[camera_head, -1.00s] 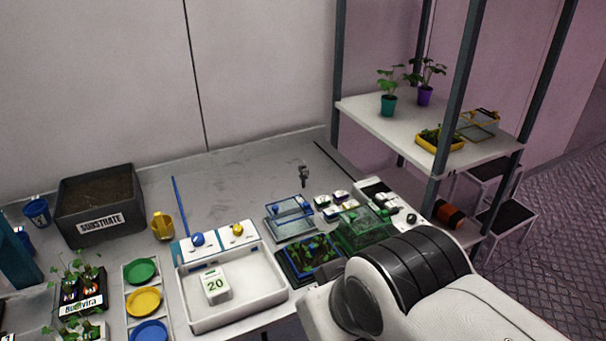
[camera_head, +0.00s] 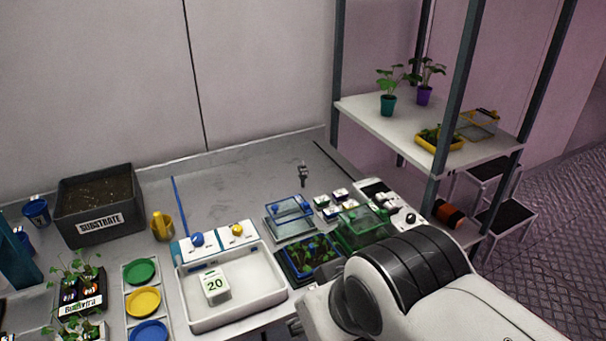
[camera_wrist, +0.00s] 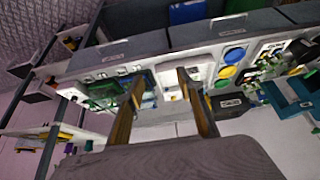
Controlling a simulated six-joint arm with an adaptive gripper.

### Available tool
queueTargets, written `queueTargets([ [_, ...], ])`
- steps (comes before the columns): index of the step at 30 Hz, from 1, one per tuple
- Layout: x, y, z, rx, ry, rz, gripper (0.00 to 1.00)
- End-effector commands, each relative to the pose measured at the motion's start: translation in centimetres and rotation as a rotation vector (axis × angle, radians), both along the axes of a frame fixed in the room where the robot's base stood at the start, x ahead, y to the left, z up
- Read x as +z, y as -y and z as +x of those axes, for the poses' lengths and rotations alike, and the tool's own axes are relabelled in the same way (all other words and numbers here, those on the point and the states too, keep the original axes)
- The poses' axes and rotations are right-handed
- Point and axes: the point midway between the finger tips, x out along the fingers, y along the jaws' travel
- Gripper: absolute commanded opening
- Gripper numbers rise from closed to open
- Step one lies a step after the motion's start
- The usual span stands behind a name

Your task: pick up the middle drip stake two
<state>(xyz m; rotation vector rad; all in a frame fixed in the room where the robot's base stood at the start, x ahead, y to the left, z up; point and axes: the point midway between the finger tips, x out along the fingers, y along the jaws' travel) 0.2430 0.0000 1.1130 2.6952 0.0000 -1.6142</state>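I cannot pick out a drip stake with certainty in either view. A small dark upright item (camera_head: 303,174) stands at the back of the bench, too small to identify. Several small white pieces (camera_head: 338,196) with coloured parts sit right of the blue-rimmed clear box (camera_head: 291,216). My gripper (camera_wrist: 160,84) is open in the wrist view, its two brown fingers apart with nothing seen between them. In the head view only a dark bit of it shows at the lower left of my arm, by the bench front.
A white tray (camera_head: 277,286) holds a block marked 20 (camera_head: 215,285). A green clear box (camera_head: 365,230) and a seedling tray (camera_head: 310,258) sit near my arm. A substrate bin (camera_head: 132,210) stands left. Rack posts (camera_head: 452,110) rise at right.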

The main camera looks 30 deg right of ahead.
Motion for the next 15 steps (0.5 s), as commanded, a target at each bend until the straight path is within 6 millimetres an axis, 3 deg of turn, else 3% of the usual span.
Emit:
queueTargets([
  [8, 0.2, 0.2, 0.6, 0.02, 0.006, -0.016, 0.38],
  [15, 1.0, 1.1, 3.9, 0.138, 0.039, -0.113, 0.38],
])
